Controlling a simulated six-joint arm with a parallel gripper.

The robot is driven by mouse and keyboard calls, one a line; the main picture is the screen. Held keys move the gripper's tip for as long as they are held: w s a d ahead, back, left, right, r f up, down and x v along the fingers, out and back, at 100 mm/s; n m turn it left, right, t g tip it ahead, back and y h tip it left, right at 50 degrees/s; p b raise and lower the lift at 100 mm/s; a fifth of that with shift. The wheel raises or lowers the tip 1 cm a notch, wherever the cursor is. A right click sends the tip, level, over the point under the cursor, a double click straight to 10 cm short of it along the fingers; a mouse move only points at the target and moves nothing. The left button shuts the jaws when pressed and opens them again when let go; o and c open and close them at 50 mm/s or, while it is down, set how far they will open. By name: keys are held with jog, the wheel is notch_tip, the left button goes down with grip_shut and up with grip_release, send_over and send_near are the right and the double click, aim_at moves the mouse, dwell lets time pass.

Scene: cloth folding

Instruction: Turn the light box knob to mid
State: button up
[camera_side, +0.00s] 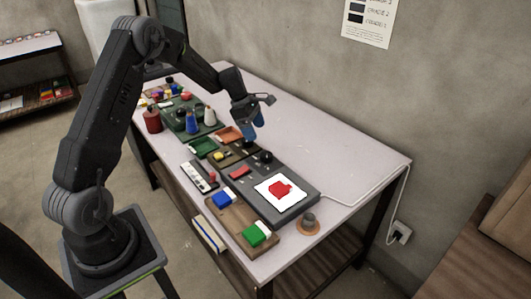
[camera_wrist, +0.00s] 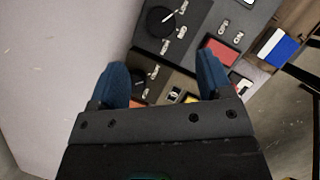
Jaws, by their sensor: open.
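The light box (camera_side: 292,214) is a dark grey slab with a bright white panel and a red cloth piece (camera_side: 280,188) on it. Its round black knob (camera_side: 264,156) is at the far end. My gripper (camera_side: 251,124) is open, with blue fingertips pointing down, above the table near the knob. In the wrist view my gripper (camera_wrist: 163,76) has nothing between its fingertips; the knob is apart from them.
A second dark knob (camera_wrist: 139,77) shows below, near the left finger. A brown tray (camera_side: 236,222) holds a blue block (camera_side: 221,200) and a green block (camera_side: 256,233). The table's right side (camera_side: 345,160) is mostly clear, apart from a white cable.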

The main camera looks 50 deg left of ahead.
aim_at(266, 154)
jog(key=x, duration=1)
jog(key=shift+s, duration=0.1)
jog(key=c, duration=0.9)
jog(key=shift+c, duration=0.2)
jog(key=shift+m, duration=0.5)
jog(key=m+g, duration=0.2)
jog(key=m, duration=0.2)
jog(key=shift+m+h, duration=0.4)
jog(key=m+g, duration=0.1)
jog(key=m, duration=0.2)
jog(key=m+g, duration=0.1)
jog(key=m, duration=0.2)
jog(key=shift+g, duration=0.3)
jog(key=shift+y, duration=0.3)
